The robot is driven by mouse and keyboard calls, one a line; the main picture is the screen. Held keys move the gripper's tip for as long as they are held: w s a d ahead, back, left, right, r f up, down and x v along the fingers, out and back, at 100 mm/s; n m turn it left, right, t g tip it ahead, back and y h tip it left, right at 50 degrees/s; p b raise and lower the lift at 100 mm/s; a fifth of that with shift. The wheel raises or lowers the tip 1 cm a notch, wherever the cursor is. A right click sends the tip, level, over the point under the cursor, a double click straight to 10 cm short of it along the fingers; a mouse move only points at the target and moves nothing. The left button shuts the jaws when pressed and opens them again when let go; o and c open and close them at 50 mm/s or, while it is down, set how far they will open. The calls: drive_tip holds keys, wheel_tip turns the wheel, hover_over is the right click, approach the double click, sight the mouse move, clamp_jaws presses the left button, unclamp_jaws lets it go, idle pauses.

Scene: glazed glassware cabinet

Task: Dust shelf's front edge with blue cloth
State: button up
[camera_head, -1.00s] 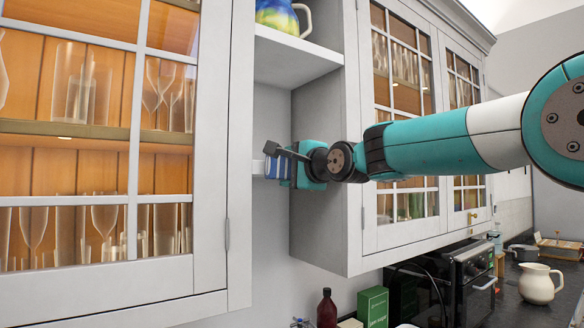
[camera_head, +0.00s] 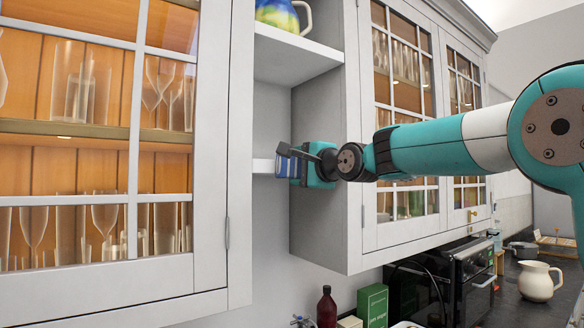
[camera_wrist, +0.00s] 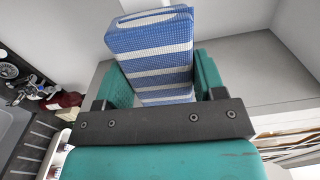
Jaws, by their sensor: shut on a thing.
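The blue cloth (camera_wrist: 152,55), folded and striped blue and white, is held between the fingers of my gripper (camera_wrist: 160,85) in the wrist view. In the head view my gripper (camera_head: 294,168) is in the open niche between the glazed cabinets, and part of the cloth (camera_head: 283,166) shows at its left end. The lower shelf (camera_head: 263,166) has a white front edge, partly hidden behind the cloth and gripper. The cloth is at the height of this edge; I cannot tell whether they touch.
An upper shelf (camera_head: 297,56) holds a colourful jug (camera_head: 278,14). The niche's side panel (camera_head: 318,215) is close to the right of my gripper. Glazed doors with glassware (camera_head: 95,150) stand at left. Below are a brown bottle (camera_head: 326,308), a green box (camera_head: 372,305) and a cream jug (camera_head: 538,282).

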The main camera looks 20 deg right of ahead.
sight(290, 166)
drive_tip(key=w+d+p, duration=0.3)
drive_tip(key=d, duration=0.7)
drive_tip(key=shift+w, duration=0.25)
idle(0.6)
drive_tip(key=shift+s+a+b, duration=0.65)
drive_tip(key=shift+s+a, duration=0.05)
drive_tip(key=shift+a, duration=1.5)
drive_tip(key=shift+s+a+b, duration=0.7)
drive_tip(key=shift+a, duration=1.45)
drive_tip(key=shift+s+a+b, duration=0.65)
drive_tip(key=shift+s+a, duration=0.05)
drive_tip(key=shift+a, duration=1.5)
drive_tip(key=b+v, duration=0.2)
drive_tip(key=shift+s+d+f, duration=0.15)
drive_tip(key=shift+s, duration=0.25)
drive_tip(key=shift+b+v, duration=0.85)
drive_tip(key=shift+v, duration=0.75)
